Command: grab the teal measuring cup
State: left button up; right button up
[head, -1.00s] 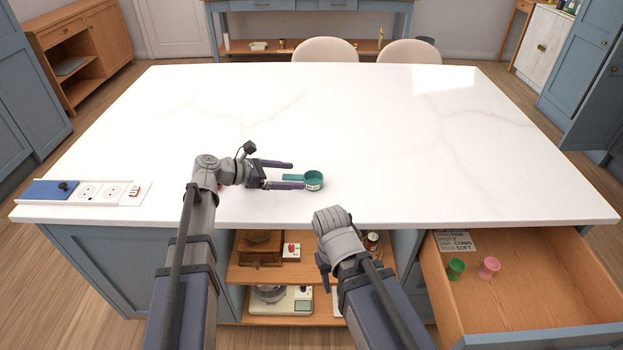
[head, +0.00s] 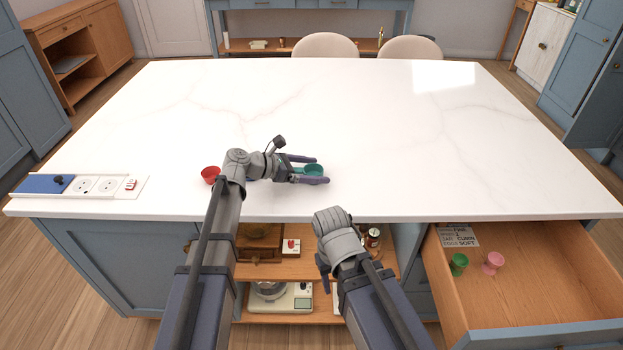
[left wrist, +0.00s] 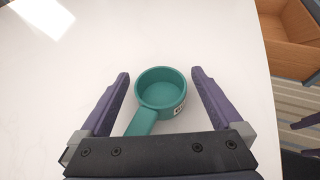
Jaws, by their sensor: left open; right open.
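The teal measuring cup (head: 313,170) stands on the white marble counter, partly hidden by my left gripper in the head view. In the left wrist view the cup (left wrist: 161,90) sits upright between the finger tips, its handle pointing back toward the palm. My left gripper (head: 321,170) is open around the cup, a finger on either side with gaps showing; it also shows in the left wrist view (left wrist: 160,78). My right gripper (head: 323,284) hangs low before the counter's front edge, its fingers mostly hidden by its wrist.
A red cup (head: 210,174) stands on the counter left of my left wrist. A socket strip (head: 84,186) lies at the left edge. The open drawer (head: 540,275) at right holds a green cup (head: 458,263) and a pink cup (head: 493,262). The counter's far part is clear.

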pick_arm(q)
jog(key=c, duration=1.3)
jog(key=shift+c, duration=0.2)
jog(key=shift+r, duration=0.1)
notch_tip(320, 180, up, 10)
jog(key=p, duration=1)
